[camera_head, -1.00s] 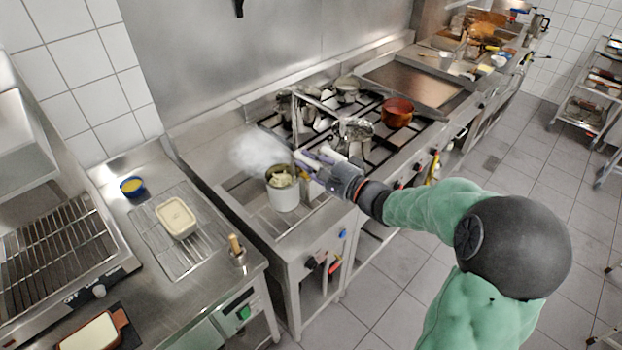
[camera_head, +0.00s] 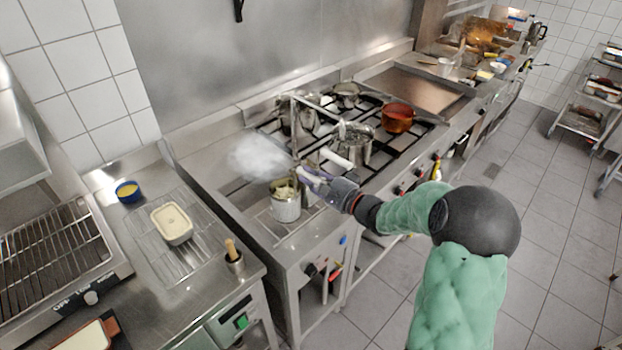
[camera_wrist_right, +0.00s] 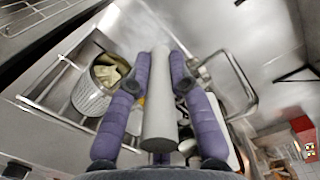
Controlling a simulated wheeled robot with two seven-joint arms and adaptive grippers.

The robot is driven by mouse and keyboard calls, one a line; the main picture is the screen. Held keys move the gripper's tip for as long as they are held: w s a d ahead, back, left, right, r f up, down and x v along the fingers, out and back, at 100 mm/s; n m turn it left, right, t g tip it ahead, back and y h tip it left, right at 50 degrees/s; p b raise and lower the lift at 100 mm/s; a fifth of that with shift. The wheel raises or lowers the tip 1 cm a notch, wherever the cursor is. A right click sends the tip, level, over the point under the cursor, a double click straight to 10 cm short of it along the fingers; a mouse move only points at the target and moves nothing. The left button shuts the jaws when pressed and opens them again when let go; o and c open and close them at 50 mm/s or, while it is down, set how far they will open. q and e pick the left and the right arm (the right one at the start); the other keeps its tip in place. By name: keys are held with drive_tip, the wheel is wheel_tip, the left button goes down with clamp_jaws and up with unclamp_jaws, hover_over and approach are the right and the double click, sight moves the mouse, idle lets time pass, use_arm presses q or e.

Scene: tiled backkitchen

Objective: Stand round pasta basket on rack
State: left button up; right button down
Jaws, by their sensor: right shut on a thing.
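The round pasta basket (camera_head: 286,208) is a perforated metal cylinder with pale pasta in it, upright near the front of the cooker top. It also shows left of the fingers in the right wrist view (camera_wrist_right: 90,98). A wire rack (camera_head: 268,226) lies at its foot; I cannot tell whether the basket touches it. My right gripper (camera_head: 309,180) is just right of the basket's rim. In the wrist view its purple fingers (camera_wrist_right: 160,95) are shut on a grey cylindrical handle (camera_wrist_right: 159,125). The handle's joint to the basket is hidden. My left gripper is out of view.
Steam (camera_head: 258,158) hangs behind the basket. A tall bent metal pipe (camera_head: 293,128) stands behind the gripper. A steel pot (camera_head: 353,146) and a copper-coloured pot (camera_head: 397,118) are on the hob. The left counter holds another wire rack (camera_head: 203,242) with a cream tub (camera_head: 171,224).

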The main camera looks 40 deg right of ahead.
drive_tip(key=c, duration=1.1)
unclamp_jaws()
drive_tip(key=s, duration=0.4)
drive_tip(key=s+d+p, duration=0.1)
drive_tip(key=s, duration=0.3)
drive_tip(key=s+p, duration=0.1)
drive_tip(key=s, duration=0.3)
drive_tip(key=shift+d+r, duration=0.15)
drive_tip(key=shift+d, duration=0.2)
